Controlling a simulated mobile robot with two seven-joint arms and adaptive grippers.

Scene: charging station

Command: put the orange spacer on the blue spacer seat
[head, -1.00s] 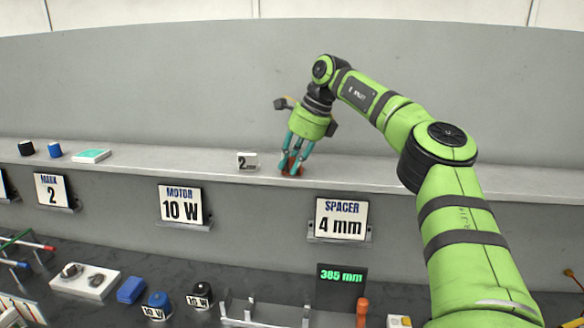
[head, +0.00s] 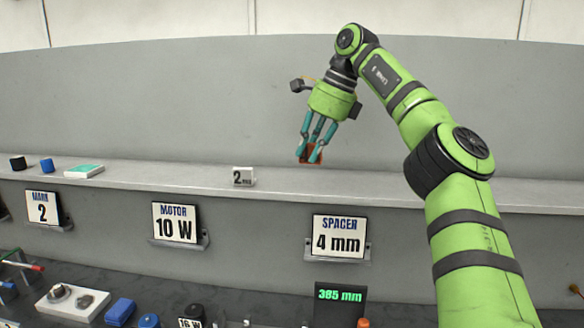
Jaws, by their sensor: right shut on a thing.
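My right gripper (head: 308,156) is shut on the orange spacer (head: 311,153), which shows as a small orange-red block between the teal fingers. It is held a little above the shelf, and the fingers hide part of it. I cannot identify the blue spacer seat with certainty. A blue block (head: 119,311) lies on the dark bench at lower left, and a blue round part (head: 148,321) is cut by the bottom edge. My left gripper is not in view.
On the grey shelf (head: 420,192) stand a white "2 mm" block (head: 243,177), a teal-white box (head: 84,171), a blue cylinder (head: 47,165) and a black one (head: 18,163). Signs below include "SPACER 4 mm" (head: 338,238). A "385 mm" display (head: 340,298) stands on the bench.

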